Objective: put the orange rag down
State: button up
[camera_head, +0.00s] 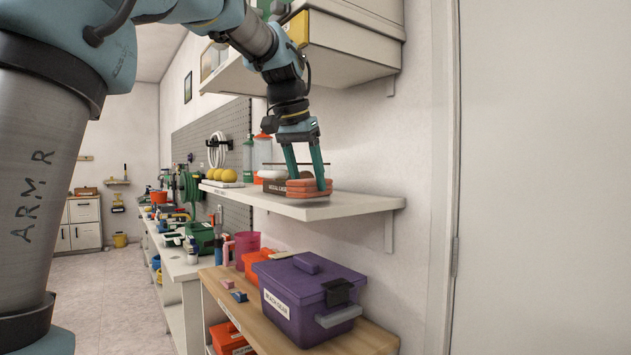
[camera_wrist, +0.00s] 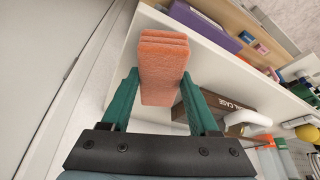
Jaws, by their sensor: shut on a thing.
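The orange rag (camera_head: 307,188) is a folded, layered block at the right part of the wall shelf (camera_head: 350,204), close to its front edge. My gripper (camera_head: 306,182) comes down from above with its green fingers on either side of the rag and is shut on it. In the wrist view the rag (camera_wrist: 163,62) sits between the two fingertips. The rag's underside is at or just above the shelf top; I cannot tell whether it touches.
A brown labelled case (camera_head: 272,181) stands just behind and left of the rag, with yellow balls (camera_head: 229,175) farther left. An upper shelf with a box (camera_head: 345,42) hangs above. A purple bin (camera_head: 305,300) stands on the bench below. The shelf's right end is clear.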

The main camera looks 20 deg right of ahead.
aim_at(315, 181)
jog(key=w+d, duration=0.1)
jog(key=d+p, duration=0.1)
jog(key=shift+w+d+f, duration=0.35)
jog(key=shift+d+f, duration=0.05)
jog(key=shift+f, duration=0.35)
jog(key=shift+a+f, duration=0.1)
jog(key=shift+f, duration=0.05)
jog(key=o, duration=1.3)
jog(key=shift+r, duration=0.35)
jog(key=s+a+b, duration=0.1)
jog(key=s+a, duration=0.1)
jog(key=a, duration=0.1)
jog(key=s+a+b, duration=0.1)
jog(key=s+a, duration=0.1)
jog(key=a, duration=0.2)
jog(key=s+a+b, duration=0.1)
jog(key=s+a, duration=0.2)
jog(key=shift+a+r+b, duration=0.2)
jog(key=shift+r+b, duration=0.15)
jog(key=shift+b, duration=0.05)
jog(key=shift+w, duration=0.1)
